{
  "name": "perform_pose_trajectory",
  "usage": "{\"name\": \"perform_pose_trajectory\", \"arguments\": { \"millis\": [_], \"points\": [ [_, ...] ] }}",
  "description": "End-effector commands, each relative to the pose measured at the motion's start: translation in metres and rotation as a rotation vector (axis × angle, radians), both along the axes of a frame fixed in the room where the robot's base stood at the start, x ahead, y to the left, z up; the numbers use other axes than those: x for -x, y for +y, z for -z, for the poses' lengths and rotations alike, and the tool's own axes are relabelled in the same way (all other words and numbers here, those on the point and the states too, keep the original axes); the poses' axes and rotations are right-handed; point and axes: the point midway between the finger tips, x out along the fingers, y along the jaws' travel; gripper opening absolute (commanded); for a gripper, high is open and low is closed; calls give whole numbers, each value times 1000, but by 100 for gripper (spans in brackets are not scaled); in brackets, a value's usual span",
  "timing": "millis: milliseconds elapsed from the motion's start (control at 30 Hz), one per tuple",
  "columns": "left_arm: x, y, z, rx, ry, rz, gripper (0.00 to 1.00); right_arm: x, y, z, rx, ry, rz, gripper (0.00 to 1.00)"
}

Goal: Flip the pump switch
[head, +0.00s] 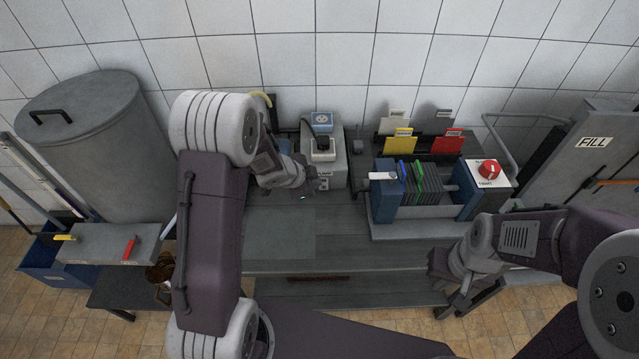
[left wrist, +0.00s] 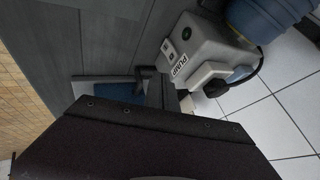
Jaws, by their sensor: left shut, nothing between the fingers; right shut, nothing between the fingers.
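The pump (head: 337,172) is a grey box at the back of the bench, with a blue-and-white part on top. In the left wrist view the pump (left wrist: 205,50) shows a PUMP label (left wrist: 179,67) and a small pale plate with a dark mark, perhaps the switch (left wrist: 168,47). The switch's position cannot be told. My left gripper (head: 306,192) is shut and empty, just in front and left of the pump's front face; contact cannot be told. My right gripper (head: 455,298) is shut and empty over the bench's front right.
A plate filter press (head: 385,202) with blue ends and a red knob (head: 489,170) stands right of the pump. Coloured cards (head: 447,145) stand behind it. A large grey lidded vat (head: 90,140) is at left. The bench (head: 280,232) before the pump is clear.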

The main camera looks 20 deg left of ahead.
Motion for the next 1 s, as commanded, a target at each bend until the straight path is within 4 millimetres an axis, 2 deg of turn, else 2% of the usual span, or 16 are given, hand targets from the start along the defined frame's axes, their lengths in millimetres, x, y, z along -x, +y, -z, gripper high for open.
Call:
{"name": "perform_pose_trajectory", "arguments": {
  "millis": [33,233,867,967,1000],
  "points": [
    [3,4,-14,-1,-3,-1,0,0,0,-9,0,0,0,0],
    [14,11,-34,0,-1,-1,0,0,0,-19,0,0,0,0],
    [15,10,-37,0,-3,6,0,0,0,-19,0,0,0,0],
    [9,-5,-62,-8,-58,39,0,0,0,-19,0,0,0,0],
    [9,-15,-82,2,-93,37,0,0,0,-19,0,0,0,0]
  ]
}}
